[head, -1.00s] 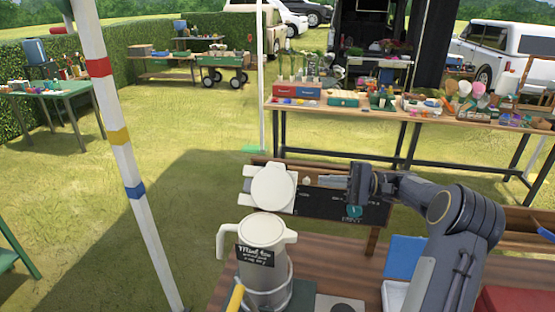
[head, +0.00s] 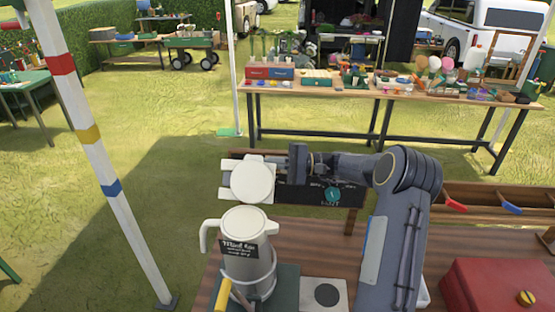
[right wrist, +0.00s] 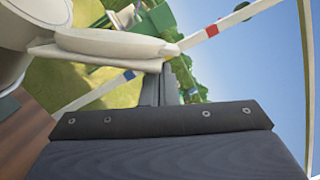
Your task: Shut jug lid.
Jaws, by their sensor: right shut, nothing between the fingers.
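My left gripper is not in view.
A yellow handle-like thing (head: 223,296) is in front of the jug. A dark sign board (head: 325,192) stands behind the lid. A red box (head: 502,285) is at the right of the table. A striped pole (head: 85,135) rises at the left.

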